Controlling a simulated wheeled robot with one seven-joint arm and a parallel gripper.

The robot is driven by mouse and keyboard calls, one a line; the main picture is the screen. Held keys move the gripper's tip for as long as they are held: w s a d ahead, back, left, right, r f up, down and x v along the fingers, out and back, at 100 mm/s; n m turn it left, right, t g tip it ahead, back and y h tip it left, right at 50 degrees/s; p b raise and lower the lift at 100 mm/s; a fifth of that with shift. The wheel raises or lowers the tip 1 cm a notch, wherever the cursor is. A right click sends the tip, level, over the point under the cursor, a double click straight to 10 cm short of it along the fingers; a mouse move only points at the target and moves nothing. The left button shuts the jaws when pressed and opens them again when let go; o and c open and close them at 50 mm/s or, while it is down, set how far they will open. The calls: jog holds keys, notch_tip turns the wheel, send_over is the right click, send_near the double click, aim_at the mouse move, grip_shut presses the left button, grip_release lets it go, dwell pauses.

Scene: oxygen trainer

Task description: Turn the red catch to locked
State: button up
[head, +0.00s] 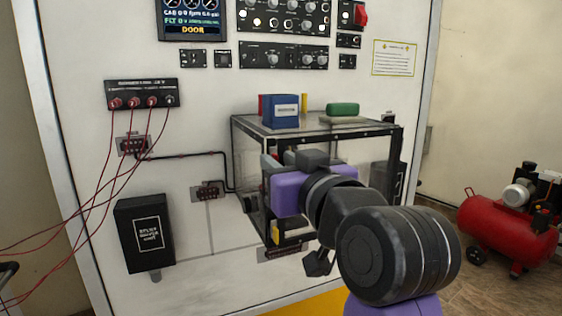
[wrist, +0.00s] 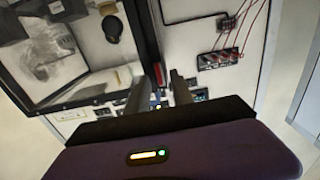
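A small red piece, which looks like the red catch (wrist: 158,74), shows in the wrist view at the dark frame edge of the clear-sided box (head: 245,160). My gripper (wrist: 157,84) is open, with its two grey fingers apart on either side of the red piece in the picture. I cannot tell whether either finger touches it. In the head view my gripper (head: 268,162) is in front of the box's left part. My purple wrist and dark arm hide much of the box front there, and I cannot make out the catch.
A blue box (head: 281,111) and a green item (head: 342,109) are on the box top. Red wires (head: 112,165) hang from a socket panel (head: 143,94) at left, above a black wall box (head: 146,234). A red compressor (head: 508,230) stands on the floor at right.

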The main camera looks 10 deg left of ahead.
grip_shut()
jog(key=shift+m, duration=0.3)
jog(key=m+p, duration=0.2)
jog(key=shift+w+d+r+m, duration=0.1)
jog(key=shift+d+r+m, duration=0.05)
jog(key=shift+m, duration=0.15)
jog(key=m+p, duration=0.2)
jog(key=m, duration=0.3)
jog(key=f+m+p, duration=0.1)
jog(key=m+p, duration=0.2)
jog(key=m, duration=0.1)
jog(key=m+p, duration=0.3)
jog(key=m, duration=0.2)
jog(key=shift+w+d+f+m, duration=0.2)
jog(key=shift+w+d+m, duration=0.05)
jog(key=shift+d+m, duration=0.1)
